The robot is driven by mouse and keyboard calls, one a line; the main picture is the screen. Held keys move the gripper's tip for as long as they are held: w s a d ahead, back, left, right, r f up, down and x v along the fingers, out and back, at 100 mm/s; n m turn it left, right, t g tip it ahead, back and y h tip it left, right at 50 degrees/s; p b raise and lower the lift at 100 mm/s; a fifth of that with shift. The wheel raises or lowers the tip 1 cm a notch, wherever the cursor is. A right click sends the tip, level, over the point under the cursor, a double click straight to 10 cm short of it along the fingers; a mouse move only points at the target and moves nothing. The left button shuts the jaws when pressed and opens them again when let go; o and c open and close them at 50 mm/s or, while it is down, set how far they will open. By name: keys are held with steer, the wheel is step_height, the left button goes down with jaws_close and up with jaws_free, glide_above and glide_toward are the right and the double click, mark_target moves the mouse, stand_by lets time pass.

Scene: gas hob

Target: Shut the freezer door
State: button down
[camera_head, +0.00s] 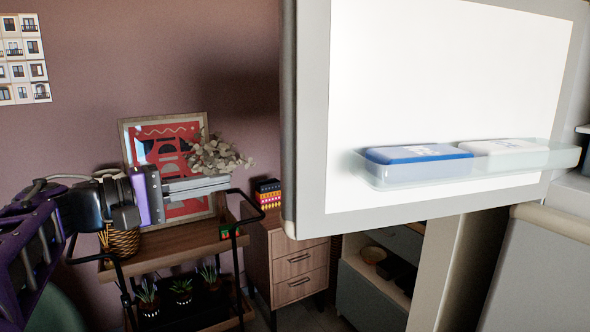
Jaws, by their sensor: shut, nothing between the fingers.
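The freezer door (312,120) stands open at the upper right, with its bright white inner panel (440,80) facing me. A clear shelf (400,178) on the panel holds a blue box with a light lid (415,154) and a white box (505,146). The door's left edge is its nearest part to my gripper in the picture. My gripper (226,184) is at the left, fingers together and pointing right, with nothing between them. It is apart from the door in the picture, with a gap between fingertips and door edge. The door's outer face is hidden.
A black-framed wooden cart (180,245) with potted plants stands behind my gripper. A framed red picture (165,140) and dried leaves (218,155) are on it. A drawer cabinet (298,265) and an open shelf unit (372,280) stand below the door. Wall shows above the cart.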

steer(key=w+d+b, duration=0.1)
steer(key=w+d, duration=0.1)
steer(key=d, duration=0.7)
steer(key=shift+r+b, duration=0.15)
steer(key=shift+b, duration=0.25)
stand_by(0.4)
